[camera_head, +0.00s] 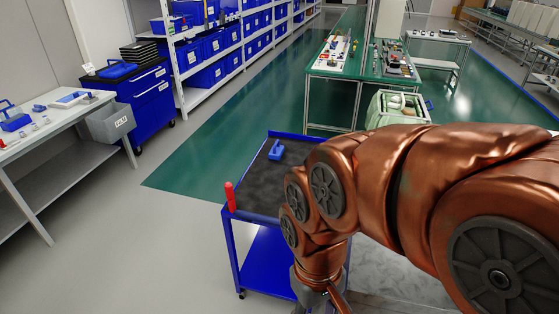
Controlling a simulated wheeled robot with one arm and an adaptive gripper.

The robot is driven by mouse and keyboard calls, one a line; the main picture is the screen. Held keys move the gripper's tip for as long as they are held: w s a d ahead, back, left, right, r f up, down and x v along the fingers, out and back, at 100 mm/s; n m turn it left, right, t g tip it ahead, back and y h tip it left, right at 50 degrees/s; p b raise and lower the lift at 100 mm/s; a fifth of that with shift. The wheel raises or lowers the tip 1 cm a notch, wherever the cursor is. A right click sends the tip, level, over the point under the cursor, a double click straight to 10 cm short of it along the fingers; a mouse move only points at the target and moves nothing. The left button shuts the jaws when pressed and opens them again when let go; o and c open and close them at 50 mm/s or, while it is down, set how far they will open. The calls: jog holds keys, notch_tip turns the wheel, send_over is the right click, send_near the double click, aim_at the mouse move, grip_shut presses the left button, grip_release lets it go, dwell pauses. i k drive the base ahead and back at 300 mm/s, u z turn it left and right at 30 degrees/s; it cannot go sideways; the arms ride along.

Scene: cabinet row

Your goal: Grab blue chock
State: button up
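A small blue chock-like object (276,150) sits on the dark top of a blue cart (228,216), near its far edge. My gripper (322,298) is at the bottom of the view, in front of the cart, lower in the picture and to the right of the blue object. It is well apart from that object. Only part of the gripper shows, cut off by the lower edge, and its finger opening cannot be made out. My copper-coloured arm hides the cart's right side.
A red upright object (230,196) stands at the cart's near left corner. Similar blue pieces lie on the left bench (30,146) and blue cabinet (142,96). A green-topped table (345,75) and a pale bin (402,108) stand beyond. The floor left of the cart is clear.

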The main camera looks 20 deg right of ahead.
aim_at(277, 151)
jog(key=z, duration=0.05)
jog(key=i, duration=1.05)
jog(key=u, duration=0.5)
